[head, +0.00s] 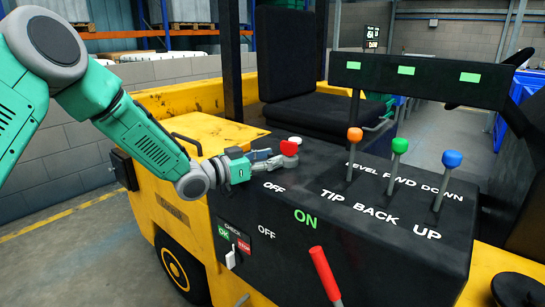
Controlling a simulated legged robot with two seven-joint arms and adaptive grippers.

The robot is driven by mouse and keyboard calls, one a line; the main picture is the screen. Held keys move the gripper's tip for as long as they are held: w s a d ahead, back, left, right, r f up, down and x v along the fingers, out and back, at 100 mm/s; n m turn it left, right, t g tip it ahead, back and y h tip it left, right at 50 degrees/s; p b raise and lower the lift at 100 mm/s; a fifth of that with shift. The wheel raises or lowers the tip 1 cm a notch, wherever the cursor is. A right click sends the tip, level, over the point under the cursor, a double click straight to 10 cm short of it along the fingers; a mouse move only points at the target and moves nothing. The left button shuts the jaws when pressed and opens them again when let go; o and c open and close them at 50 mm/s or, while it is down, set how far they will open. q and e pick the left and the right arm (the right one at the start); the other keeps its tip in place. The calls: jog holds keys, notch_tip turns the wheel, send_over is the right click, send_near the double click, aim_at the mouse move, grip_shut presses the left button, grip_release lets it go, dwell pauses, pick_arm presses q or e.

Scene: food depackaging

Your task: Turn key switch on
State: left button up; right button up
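A black control console (350,240) sits on a yellow vehicle. A round red knob (289,147) stands at its far left edge, with a small pale top beside it. A white OFF label (274,187) lies in front of the knob and a green ON label (305,218) lower down. No key shape is clear; I cannot tell if this knob is the key switch. My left gripper (276,159) reaches in from the left, its fingers at the knob's base. Whether they touch or grip it is unclear. My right gripper is out of view.
Levers with orange (355,134), green (400,145) and blue (452,159) knobs stand on the console to the right. A red-handled lever (325,274) is at the front, near another OFF label. A black seat (310,110) is behind, and a dark bar (420,80) crosses above.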

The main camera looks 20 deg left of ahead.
pick_arm(q)
jog(key=shift+a+r, duration=0.1)
jog(key=shift+a, duration=0.05)
jog(key=v, duration=1.2)
jog(key=shift+w, duration=0.1)
